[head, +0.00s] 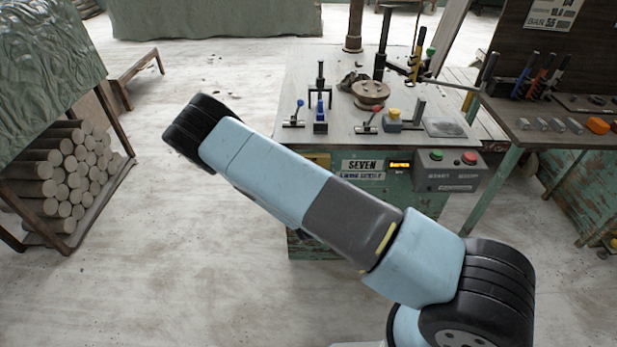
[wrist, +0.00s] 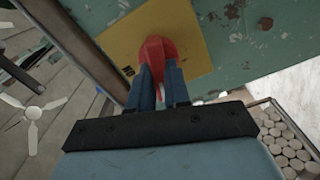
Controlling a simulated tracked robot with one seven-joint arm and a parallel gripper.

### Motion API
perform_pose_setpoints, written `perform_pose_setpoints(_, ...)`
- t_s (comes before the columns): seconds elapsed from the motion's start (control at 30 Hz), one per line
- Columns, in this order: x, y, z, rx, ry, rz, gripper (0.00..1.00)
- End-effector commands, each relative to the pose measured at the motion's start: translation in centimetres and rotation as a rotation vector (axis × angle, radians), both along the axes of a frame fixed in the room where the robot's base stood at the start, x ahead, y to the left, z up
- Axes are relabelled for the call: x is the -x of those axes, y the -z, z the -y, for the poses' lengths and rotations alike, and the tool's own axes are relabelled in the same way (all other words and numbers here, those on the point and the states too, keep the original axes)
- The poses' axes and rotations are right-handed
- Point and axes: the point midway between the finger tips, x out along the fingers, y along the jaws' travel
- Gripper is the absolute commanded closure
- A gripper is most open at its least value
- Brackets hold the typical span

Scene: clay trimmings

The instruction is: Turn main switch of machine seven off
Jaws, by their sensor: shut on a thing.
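Machine seven (head: 291,218) is a worn green bench with a SEVEN plate (head: 362,166) on its front. In the wrist view, its red switch handle (wrist: 154,50) sits on a yellow plate (wrist: 193,36) on the green panel. My gripper (wrist: 160,82) has its dark blue fingers closed on the near end of the red handle. The handle points down toward my gripper in the picture. In the head view, a bit of yellow plate (head: 318,158) shows just above my arm; the red handle and my gripper are hidden by the arm.
A grey control box (head: 450,170) with a green and a red button is on the machine's front right. A lit orange display (head: 400,165) is beside it. Stacked clay logs (head: 70,165) stand at left. A tool bench (head: 530,135) is at right.

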Motion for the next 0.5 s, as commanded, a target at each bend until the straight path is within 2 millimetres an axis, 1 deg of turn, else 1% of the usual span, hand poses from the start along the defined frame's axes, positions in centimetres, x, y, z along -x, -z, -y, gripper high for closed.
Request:
perform_pose_setpoints(0.03, 0.17, 0.26, -0.67, 0.035, -0.014, -0.004, 1.00)
perform_pose_setpoints(0.3, 0.18, 0.52, -0.66, 0.215, -0.013, -0.012, 1.00)
perform_pose_setpoints(0.5, 0.18, 0.63, -0.67, 0.292, -0.013, -0.015, 1.00)
